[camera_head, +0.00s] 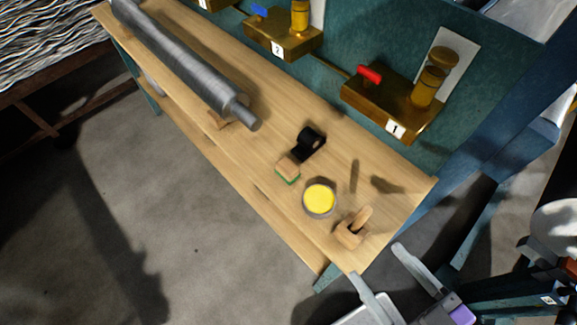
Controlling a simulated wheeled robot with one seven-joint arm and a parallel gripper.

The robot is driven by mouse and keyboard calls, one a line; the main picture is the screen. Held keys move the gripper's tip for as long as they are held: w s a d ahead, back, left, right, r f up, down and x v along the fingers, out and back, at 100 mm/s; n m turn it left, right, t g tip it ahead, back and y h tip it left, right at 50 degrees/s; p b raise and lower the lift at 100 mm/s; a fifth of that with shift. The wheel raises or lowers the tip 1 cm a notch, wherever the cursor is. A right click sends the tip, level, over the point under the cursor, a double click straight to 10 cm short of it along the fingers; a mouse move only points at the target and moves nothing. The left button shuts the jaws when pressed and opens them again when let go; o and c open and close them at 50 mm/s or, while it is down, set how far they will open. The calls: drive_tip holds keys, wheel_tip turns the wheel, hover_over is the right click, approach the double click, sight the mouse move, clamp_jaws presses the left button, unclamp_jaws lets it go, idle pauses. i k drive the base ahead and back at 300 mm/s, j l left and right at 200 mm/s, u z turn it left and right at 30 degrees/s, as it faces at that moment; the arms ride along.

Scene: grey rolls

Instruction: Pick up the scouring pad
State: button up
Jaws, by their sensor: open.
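The scouring pad (288,170) is a small block with a tan-pink top and a green underside. It lies on the wooden bench top (270,135), near the bench's front edge, just below a black object. My gripper (377,262) shows at the lower right with two long grey fingers spread apart. It is open and empty, off the corner end of the bench. The pad is well up and left of the fingertips, not touching them. Nothing covers the pad.
A black roll-like object (310,140) sits close behind the pad. A round yellow-topped tin (319,200) and a wooden block with a handle (350,234) lie between pad and gripper.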

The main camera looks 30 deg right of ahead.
sight(288, 171)
drive_tip(key=j+z, duration=0.15)
drive_tip(key=j, duration=0.25)
drive_tip(key=k+j+z, duration=0.2)
drive_tip(key=j, duration=0.15)
drive_tip(key=j+z, duration=0.15)
drive_tip(key=j, duration=0.25)
drive_tip(key=k+j+z, duration=0.2)
drive_tip(key=j, duration=0.15)
